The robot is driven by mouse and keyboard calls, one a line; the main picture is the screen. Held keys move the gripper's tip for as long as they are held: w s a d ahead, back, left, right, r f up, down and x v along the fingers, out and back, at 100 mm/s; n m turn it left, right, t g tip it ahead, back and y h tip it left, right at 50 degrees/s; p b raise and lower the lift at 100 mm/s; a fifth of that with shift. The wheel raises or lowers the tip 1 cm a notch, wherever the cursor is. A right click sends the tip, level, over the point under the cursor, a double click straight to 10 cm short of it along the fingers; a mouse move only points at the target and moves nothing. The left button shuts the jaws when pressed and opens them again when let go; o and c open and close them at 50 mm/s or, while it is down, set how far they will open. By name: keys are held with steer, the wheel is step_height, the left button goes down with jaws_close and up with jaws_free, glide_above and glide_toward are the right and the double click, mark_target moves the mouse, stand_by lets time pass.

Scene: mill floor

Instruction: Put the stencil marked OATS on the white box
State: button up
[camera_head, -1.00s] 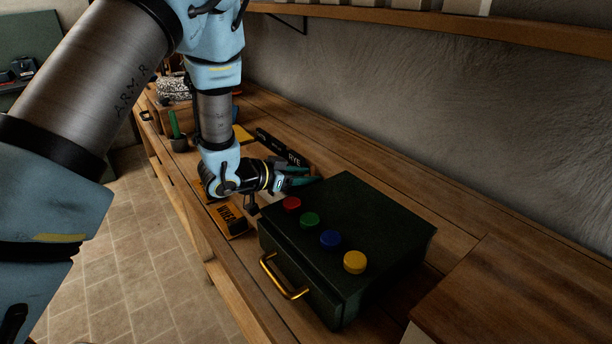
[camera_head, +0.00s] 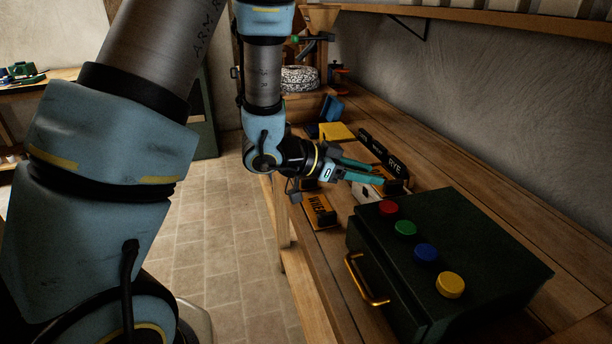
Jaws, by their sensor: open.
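My gripper (camera_head: 372,172) is open above the workbench, its teal fingers pointing right, just behind the dark green box. A dark stencil marked RYE (camera_head: 396,166) stands at the fingertips, with other dark pieces (camera_head: 368,140) in line behind it. An orange stencil (camera_head: 319,212), which seems to read WHEAT, lies near the bench's front edge. I cannot make out a stencil marked OATS. A small pale patch, perhaps part of the white box (camera_head: 364,189), shows under the fingers, mostly hidden. I cannot tell whether the fingers touch anything.
A dark green box (camera_head: 480,245) with red, green, blue and yellow knobs and a brass handle (camera_head: 366,281) stands in front. A yellow block (camera_head: 337,131) and a blue thing (camera_head: 331,108) lie farther back. The wooden bench (camera_head: 465,180) is bare along the wall.

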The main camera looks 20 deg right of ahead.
steer(key=w+a+n+t+y, duration=0.45)
steer(key=w+a, duration=0.35)
steer(key=a, duration=0.3)
steer(key=w+a+n+t+y, duration=0.3)
steer(key=w+a+n+y, duration=0.15)
steer(key=w+a, duration=0.45)
steer(key=s+a+n+g+y, duration=0.2)
steer(key=s+a+n, duration=0.2)
steer(key=s+a, duration=0.3)
steer(key=s+a+n+g+y, duration=0.2)
steer(key=s+a, duration=0.4)
steer(key=a, duration=0.5)
steer(key=shift+s+r+n+g, duration=0.35)
steer(key=shift+n+g, duration=0.2)
steer(key=shift+n, duration=0.65)
